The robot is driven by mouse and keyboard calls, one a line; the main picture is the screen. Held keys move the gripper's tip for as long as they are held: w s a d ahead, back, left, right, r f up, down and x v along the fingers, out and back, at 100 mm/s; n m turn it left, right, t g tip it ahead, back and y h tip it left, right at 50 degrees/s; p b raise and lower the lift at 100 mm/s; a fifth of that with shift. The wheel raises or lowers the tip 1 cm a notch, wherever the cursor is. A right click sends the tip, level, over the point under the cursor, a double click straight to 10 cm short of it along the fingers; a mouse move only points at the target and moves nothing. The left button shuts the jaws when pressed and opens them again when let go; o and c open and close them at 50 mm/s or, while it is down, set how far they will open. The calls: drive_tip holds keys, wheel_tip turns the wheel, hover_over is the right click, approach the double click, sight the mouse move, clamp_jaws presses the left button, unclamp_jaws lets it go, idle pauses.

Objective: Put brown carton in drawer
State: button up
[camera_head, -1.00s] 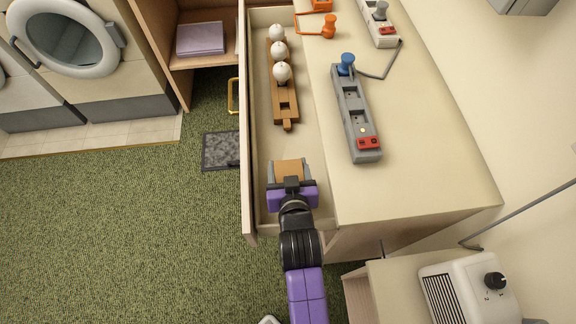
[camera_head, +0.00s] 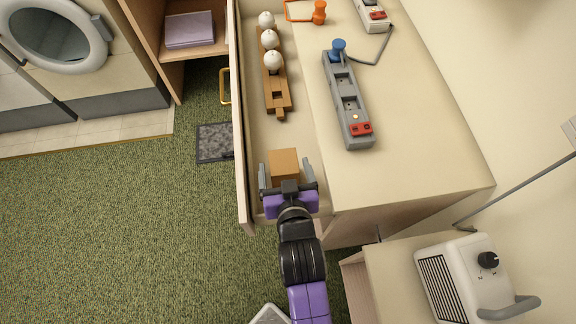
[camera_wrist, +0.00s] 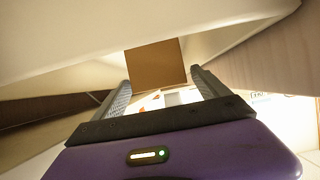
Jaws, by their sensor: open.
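The brown carton (camera_head: 284,162) sits inside the open drawer (camera_head: 241,150), near its front end in the head view. My gripper (camera_head: 287,172) is over that end of the drawer, open, with its two grey fingers apart. The carton is just beyond the fingertips and looks free of them. In the wrist view the carton (camera_wrist: 157,64) shows ahead of and between the open fingers (camera_wrist: 160,86), with a gap between it and them. Its underside contact is hidden.
A wooden holder with white round pieces (camera_head: 276,92) lies farther back in the drawer. A white heater (camera_head: 465,275) stands at lower right.

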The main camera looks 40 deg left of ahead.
drive_tip(key=v, duration=0.7)
idle(0.4)
